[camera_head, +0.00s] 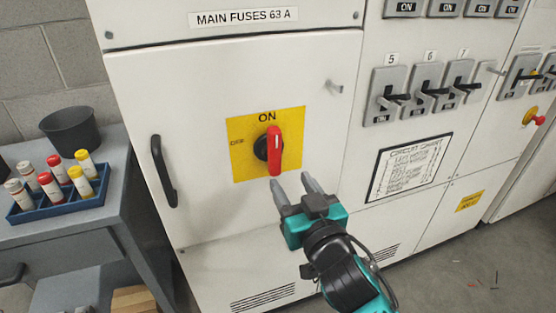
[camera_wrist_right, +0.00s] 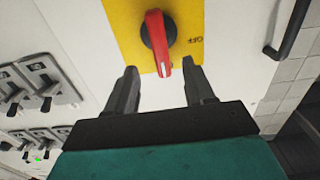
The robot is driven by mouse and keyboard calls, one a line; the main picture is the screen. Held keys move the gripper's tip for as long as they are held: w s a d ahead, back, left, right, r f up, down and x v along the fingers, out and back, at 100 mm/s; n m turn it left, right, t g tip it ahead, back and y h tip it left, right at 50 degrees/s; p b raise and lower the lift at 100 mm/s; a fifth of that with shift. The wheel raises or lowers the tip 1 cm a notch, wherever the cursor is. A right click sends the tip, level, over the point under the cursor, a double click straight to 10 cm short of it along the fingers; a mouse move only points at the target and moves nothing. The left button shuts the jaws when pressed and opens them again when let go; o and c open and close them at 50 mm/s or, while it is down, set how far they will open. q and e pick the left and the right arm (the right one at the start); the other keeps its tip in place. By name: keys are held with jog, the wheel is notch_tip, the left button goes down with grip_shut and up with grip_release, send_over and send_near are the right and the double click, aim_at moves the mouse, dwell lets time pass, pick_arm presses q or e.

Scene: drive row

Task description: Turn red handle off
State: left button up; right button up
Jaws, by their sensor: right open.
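The red handle (camera_head: 274,150) is a rotary switch lever on a black hub, mounted on a yellow plate (camera_head: 240,165) on the white cabinet door. The lever stands upright, in line with the ON label at the top; the OFF label is at the plate's left. My right gripper (camera_head: 293,183) is open and empty, just below the handle and apart from it. In the right wrist view the red handle (camera_wrist_right: 157,40) sits beyond and between the open fingers (camera_wrist_right: 160,85), with OFF at its right. My left gripper is not in view.
A black door handle (camera_head: 163,172) is at the cabinet's left, and a small knob (camera_head: 335,87) at its right. Breaker switches (camera_head: 420,90) and a circuit chart (camera_head: 410,167) are further right. A grey bench at left holds a black pot (camera_head: 70,130) and a blue fuse tray (camera_head: 62,203).

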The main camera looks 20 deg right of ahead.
aim_at(277, 159)
jog(key=w, duration=0.8)
jog(key=shift+a, duration=0.1)
grip_shut()
dwell(0.4)
